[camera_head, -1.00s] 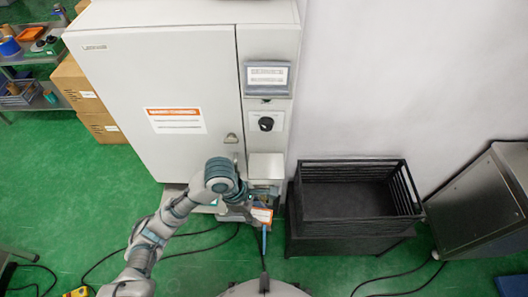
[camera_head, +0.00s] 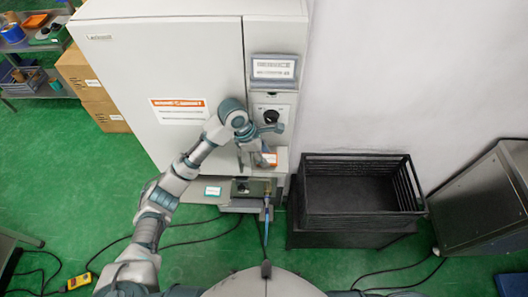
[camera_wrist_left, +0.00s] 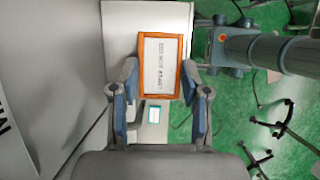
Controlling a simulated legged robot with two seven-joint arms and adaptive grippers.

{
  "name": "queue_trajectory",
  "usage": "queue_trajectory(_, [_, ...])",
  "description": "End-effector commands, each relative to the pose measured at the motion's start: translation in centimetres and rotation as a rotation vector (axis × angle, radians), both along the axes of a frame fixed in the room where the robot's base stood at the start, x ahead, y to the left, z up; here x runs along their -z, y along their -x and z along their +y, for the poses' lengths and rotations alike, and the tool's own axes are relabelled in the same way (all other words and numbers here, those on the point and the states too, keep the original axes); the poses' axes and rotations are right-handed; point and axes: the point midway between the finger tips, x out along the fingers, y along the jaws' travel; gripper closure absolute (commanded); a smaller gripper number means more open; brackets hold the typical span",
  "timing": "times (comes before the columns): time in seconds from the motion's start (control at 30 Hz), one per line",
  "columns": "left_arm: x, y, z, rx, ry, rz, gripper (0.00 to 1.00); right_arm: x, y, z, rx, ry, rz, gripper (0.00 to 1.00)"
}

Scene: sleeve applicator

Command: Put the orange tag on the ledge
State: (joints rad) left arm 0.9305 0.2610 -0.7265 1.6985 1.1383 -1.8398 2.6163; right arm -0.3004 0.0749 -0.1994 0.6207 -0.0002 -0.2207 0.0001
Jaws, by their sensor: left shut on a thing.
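The orange tag (camera_head: 270,160) is a small orange-bordered card with a white printed face. In the left wrist view the tag (camera_wrist_left: 163,66) shows its lettering, between the two finger ends. My left gripper (camera_head: 257,160) is shut on it, in front of the cabinet's right column. The ledge (camera_head: 281,155) is a pale shelf low on that column, partly hidden by my gripper and the tag. In the left wrist view the pale ledge surface (camera_wrist_left: 120,35) lies behind the tag. I cannot tell whether they touch. My right gripper is not in view.
A white cabinet (camera_head: 165,65) stands behind my arm, with a black knob (camera_head: 271,116) above the ledge. Below are a small unit (camera_head: 250,188) and a blue hose (camera_head: 266,225). A black crate (camera_head: 350,217) stands to the right. Cables lie on the green floor.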

Motion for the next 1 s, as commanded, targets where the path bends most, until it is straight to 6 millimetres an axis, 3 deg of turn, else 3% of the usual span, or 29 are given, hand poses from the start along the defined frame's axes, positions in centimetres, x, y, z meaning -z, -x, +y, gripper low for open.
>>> queue_trajectory(0.1, [-0.1, -2.1, -0.2, -0.002, -0.004, 0.001, 0.88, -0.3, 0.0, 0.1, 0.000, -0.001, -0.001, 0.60])
queue_trajectory(0.2, [1.3, -1.8, -0.2, 0.000, -0.004, 0.002, 0.88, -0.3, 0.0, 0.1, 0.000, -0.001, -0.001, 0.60])
queue_trajectory(0.5, [1.5, -1.7, 0.1, 0.000, 0.001, 0.001, 0.88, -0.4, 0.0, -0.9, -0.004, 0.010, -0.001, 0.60])
queue_trajectory(0.53, [1.6, -1.7, 0.2, 0.000, 0.001, 0.001, 0.47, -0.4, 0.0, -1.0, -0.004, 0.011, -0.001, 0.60])
queue_trajectory(0.57, [1.6, -1.8, 0.2, 0.000, 0.002, 0.001, 0.44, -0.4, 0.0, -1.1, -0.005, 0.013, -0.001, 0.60])
queue_trajectory(0.87, [1.5, -1.8, 0.0, 0.000, 0.000, 0.000, 0.44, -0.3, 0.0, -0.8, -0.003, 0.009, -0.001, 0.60])
queue_trajectory(1.0, [0.2, -1.8, 0.5, 0.001, 0.000, -0.003, 0.44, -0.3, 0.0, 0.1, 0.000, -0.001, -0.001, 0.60])
